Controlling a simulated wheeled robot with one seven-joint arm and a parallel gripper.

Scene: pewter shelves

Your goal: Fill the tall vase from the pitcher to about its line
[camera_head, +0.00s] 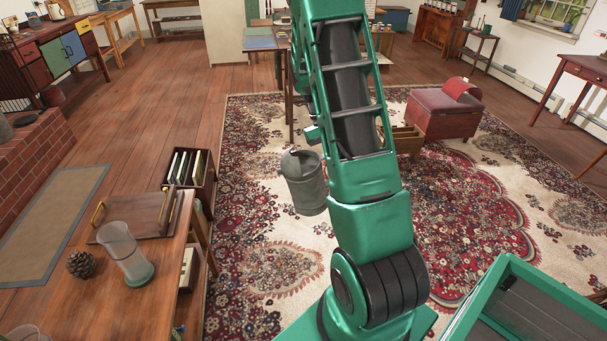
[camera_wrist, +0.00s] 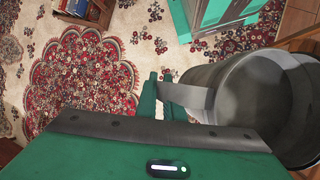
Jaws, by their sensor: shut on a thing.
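The pitcher (camera_head: 305,184) is a grey metal vessel, hanging roughly upright above the rug, right of the wooden table. In the wrist view the pitcher (camera_wrist: 262,100) fills the right side, with its open mouth toward the camera. My gripper (camera_wrist: 172,98) is shut on its flat grey handle. In the head view my gripper (camera_head: 314,134) is partly hidden by my arm. I cannot tell the water level inside. The tall vase (camera_head: 124,246) is a clear, frosted-looking cylinder with a green base, standing on the table, apart from the pitcher. Its line is not distinguishable.
On the wooden table (camera_head: 110,310) are a brown pinecone (camera_head: 80,264) left of the vase, a wooden tray (camera_head: 140,213) behind it, and part of another glass (camera_head: 27,333) at the lower left. A record box (camera_head: 190,170) stands beyond. Open rug lies right of the table.

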